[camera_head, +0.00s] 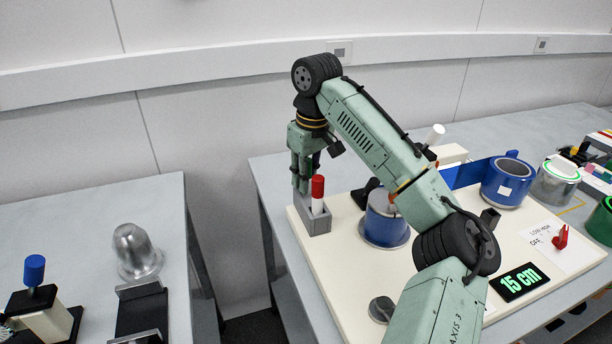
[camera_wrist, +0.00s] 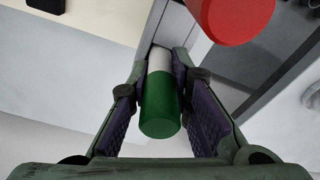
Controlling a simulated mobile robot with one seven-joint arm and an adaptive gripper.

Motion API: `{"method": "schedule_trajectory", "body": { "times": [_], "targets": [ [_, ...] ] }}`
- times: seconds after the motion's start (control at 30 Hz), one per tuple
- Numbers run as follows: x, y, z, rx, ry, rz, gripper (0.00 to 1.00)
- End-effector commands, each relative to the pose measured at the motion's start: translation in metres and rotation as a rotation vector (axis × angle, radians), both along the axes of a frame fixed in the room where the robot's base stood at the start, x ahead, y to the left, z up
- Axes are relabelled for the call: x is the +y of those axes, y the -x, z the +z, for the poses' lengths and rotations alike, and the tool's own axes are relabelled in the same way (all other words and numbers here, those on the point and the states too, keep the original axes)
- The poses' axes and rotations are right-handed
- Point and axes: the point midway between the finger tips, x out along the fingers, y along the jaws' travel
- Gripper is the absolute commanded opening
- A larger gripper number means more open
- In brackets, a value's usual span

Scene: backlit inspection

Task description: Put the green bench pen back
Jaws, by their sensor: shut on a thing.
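In the wrist view, the green pen (camera_wrist: 160,105) has a green cap and a white body, and stands between the two pads of my gripper (camera_wrist: 165,80), which is shut on it. The grey pen holder (camera_head: 311,222) is right below my gripper in the head view, at the board's left corner. The pen's white body points down at the holder (camera_wrist: 222,95) in the wrist view; I cannot tell how far it is inside. A red-capped pen (camera_head: 318,192) stands in the holder, close beside my gripper. In the head view the green pen is hidden.
A blue-sided pot (camera_head: 384,222) stands on the cream board (camera_head: 345,285) right of the holder. A display (camera_head: 519,282) and a red knob (camera_head: 561,238) are further right. A gap separates this bench from the left bench (camera_head: 90,215).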

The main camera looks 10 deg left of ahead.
Motion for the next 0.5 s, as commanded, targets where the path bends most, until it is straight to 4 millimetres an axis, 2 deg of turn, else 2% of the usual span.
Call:
{"method": "schedule_trajectory", "body": {
  "times": [0.03,0.07,0.1,0.37,0.5],
  "targets": [
    [0.0002,0.0000,-0.0002,0.000,0.000,0.000,0.00],
    [0.0001,0.0001,-0.0003,0.000,0.000,0.000,0.19],
    [0.0002,0.0000,-0.0002,0.000,0.000,0.000,0.22],
    [0.0001,0.0000,0.0001,0.000,0.000,0.000,0.38],
    [0.0002,0.0000,0.0002,0.000,0.000,0.000,0.38]
  ]
}}
